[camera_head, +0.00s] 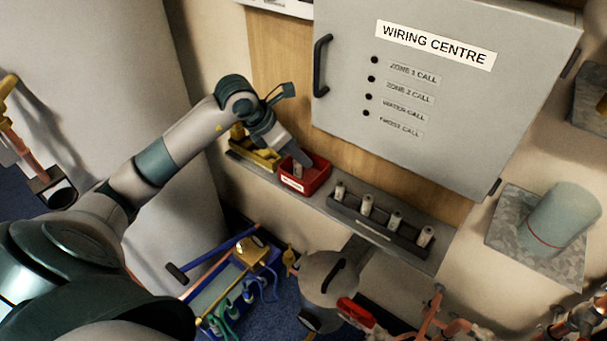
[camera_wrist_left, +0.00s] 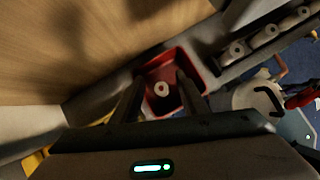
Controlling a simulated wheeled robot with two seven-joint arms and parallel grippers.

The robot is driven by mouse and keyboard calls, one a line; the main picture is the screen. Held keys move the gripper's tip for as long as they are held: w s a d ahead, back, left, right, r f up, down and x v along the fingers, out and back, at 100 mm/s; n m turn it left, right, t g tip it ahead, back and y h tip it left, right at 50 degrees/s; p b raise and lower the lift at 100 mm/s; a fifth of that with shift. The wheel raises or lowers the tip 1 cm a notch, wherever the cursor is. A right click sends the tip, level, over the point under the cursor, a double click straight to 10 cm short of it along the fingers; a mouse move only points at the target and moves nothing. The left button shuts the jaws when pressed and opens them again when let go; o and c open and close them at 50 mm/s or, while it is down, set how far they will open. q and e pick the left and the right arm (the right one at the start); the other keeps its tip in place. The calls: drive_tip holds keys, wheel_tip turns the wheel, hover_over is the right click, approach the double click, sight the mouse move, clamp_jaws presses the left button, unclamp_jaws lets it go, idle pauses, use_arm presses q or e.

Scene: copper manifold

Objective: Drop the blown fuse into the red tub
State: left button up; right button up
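The red tub (camera_head: 318,181) sits on the grey shelf below the wiring centre cabinet and has a white label on its front. A pale cylindrical fuse (camera_head: 297,171) shows in the tub, below my left gripper (camera_head: 299,160). In the left wrist view the tub (camera_wrist_left: 171,68) surrounds the fuse (camera_wrist_left: 161,88), which is seen end-on between the two fingers. My left gripper (camera_wrist_left: 160,95) is open over the tub, with a gap on each side of the fuse. Whether the fuse touches the tub floor is hard to tell. My right gripper is not in view.
A black holder (camera_head: 375,226) with several pale fuses stands to the right on the shelf. The grey cabinet (camera_head: 440,100) hangs above. A blue tool tray (camera_head: 215,290) lies below.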

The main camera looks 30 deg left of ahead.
use_arm(q)
drive_tip(key=shift+s+a+r, duration=0.2)
drive_tip(key=shift+s+r, duration=0.05)
drive_tip(key=shift+r, duration=0.2)
drive_tip(key=b+v, duration=0.1)
drive_tip(key=v, duration=1.5)
drive_tip(key=shift+b, duration=0.4)
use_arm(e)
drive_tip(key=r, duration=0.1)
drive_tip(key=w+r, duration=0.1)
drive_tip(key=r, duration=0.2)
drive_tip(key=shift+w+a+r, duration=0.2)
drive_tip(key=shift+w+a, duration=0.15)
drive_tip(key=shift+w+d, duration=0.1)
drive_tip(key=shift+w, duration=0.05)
use_arm(q)
drive_tip(key=shift+s, duration=0.1)
